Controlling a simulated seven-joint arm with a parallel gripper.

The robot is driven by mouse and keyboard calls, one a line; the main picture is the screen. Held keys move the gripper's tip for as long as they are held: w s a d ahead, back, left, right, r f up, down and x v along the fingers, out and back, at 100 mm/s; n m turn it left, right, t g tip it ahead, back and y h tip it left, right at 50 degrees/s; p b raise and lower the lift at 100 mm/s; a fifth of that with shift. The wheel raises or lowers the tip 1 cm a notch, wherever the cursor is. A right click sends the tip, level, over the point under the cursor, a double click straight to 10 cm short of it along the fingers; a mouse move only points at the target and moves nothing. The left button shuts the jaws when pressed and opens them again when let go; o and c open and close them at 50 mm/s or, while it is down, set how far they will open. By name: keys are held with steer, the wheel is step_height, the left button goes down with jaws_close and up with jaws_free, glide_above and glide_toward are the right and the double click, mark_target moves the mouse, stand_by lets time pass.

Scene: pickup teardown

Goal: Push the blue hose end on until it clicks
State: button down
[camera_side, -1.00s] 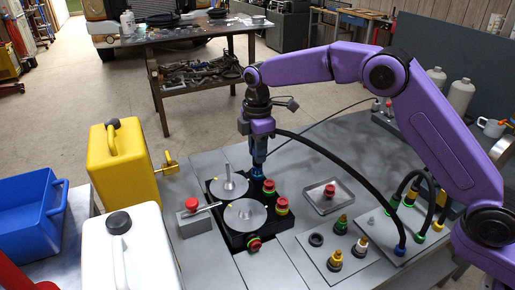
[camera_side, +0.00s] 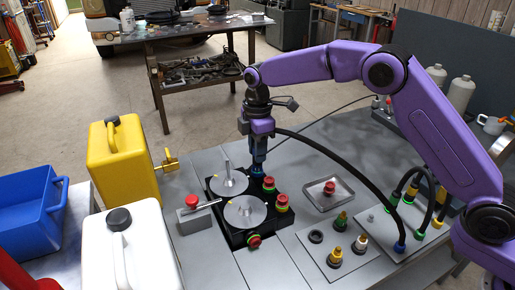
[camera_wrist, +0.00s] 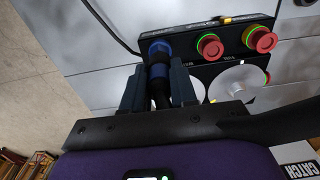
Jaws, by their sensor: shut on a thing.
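My gripper (camera_side: 259,150) points down at the back edge of the black fixture block (camera_side: 236,240), and it also shows in the wrist view (camera_wrist: 160,88). Its fingers are shut on the blue hose end (camera_wrist: 158,68), with one finger on each side. The blue tip (camera_wrist: 159,47) meets the block beside a red-capped port with a green ring (camera_wrist: 209,45). Whether it is fully seated cannot be told. The black hose (camera_side: 340,165) arcs from the gripper to a blue fitting (camera_side: 399,247) on the right plate.
Two round metal discs (camera_side: 245,212) sit on the block. A small tray (camera_side: 319,204) holds a red cap to the right. A yellow can (camera_side: 122,170), a white jug (camera_side: 130,260) and a blue bin (camera_side: 35,213) stand at left. A plate with loose fittings (camera_side: 358,262) lies in front.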

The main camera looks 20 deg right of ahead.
steer(key=shift+f, duration=0.1)
steer(key=c, duration=0.8)
jaws_free()
step_height(320, 180, up, 17)
steer(key=shift+r, duration=0.2)
stand_by(0.4)
